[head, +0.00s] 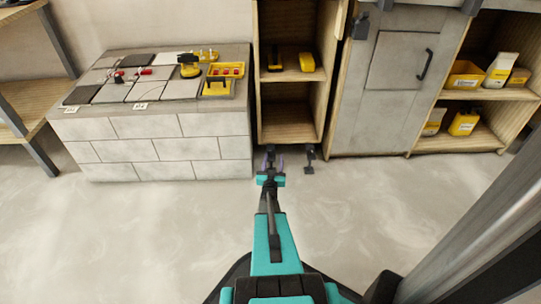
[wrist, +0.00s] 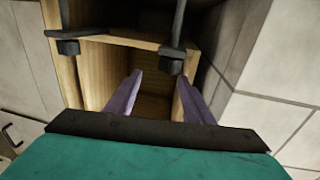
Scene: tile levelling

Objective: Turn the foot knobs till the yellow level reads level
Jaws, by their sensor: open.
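My gripper (head: 271,160) is low in front of the open wooden cabinet (head: 289,134). In the wrist view its two purple fingers (wrist: 160,77) stand apart with nothing between them, pointing at the cabinet. A dark upright with a foot-like end (head: 310,160) stands by the cabinet's lower right corner. Two dark rods with blocky ends, a left one (wrist: 68,46) and a right one (wrist: 172,62), show beyond the fingers; they may be foot knobs. Several yellow things are in view; I cannot tell which is the level, and no reading is legible.
A block bench (head: 190,150) with tiles, yellow tools and a yellow tray (head: 240,70) stands at the left. Yellow items (head: 306,62) sit on the cabinet shelf. A grey door panel (head: 385,110) and a stocked shelf (head: 475,140) are at the right. The front floor is clear.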

